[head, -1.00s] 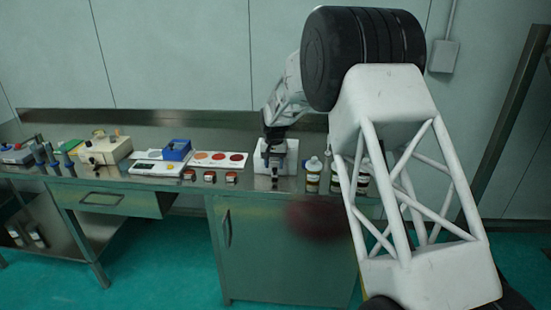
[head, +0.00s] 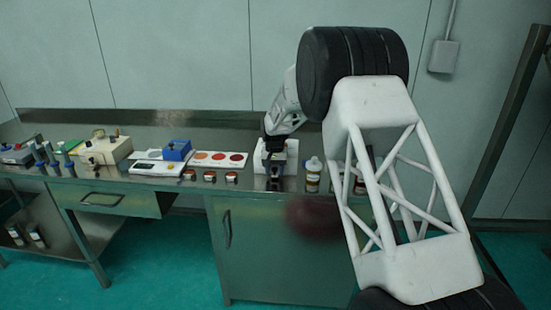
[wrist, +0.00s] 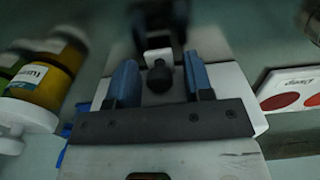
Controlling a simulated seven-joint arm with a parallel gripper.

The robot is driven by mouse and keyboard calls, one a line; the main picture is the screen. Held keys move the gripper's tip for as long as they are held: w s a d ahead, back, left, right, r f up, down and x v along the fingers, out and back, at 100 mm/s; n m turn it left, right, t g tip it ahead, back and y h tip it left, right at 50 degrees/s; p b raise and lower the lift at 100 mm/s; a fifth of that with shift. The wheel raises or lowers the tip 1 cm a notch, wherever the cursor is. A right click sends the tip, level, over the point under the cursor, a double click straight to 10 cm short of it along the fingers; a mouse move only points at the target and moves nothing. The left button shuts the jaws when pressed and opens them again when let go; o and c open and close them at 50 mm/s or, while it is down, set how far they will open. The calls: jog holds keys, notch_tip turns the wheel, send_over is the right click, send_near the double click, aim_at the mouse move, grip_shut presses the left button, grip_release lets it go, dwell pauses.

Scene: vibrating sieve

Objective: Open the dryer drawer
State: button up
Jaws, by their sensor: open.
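The white dryer (head: 263,163) stands at the bench's front edge in the head view, mostly hidden behind the end of my arm. My gripper (head: 275,158) is down at its front; the fingertips are too small to make out there. In the wrist view my gripper (wrist: 160,66) is open, with blue fingers apart on either side of a round black knob (wrist: 159,77). The knob lies between the fingers with a gap on each side. A pale panel, seemingly the drawer front, shows around it. I cannot tell whether the drawer is shut.
Bottles (head: 313,176) stand just right of the dryer. A white card with coloured discs (head: 218,160), small red-topped containers (head: 210,177) and a blue box (head: 177,150) lie left of it. A beige device (head: 105,151) stands farther left. Floor before the bench is clear.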

jog(key=c, duration=0.7)
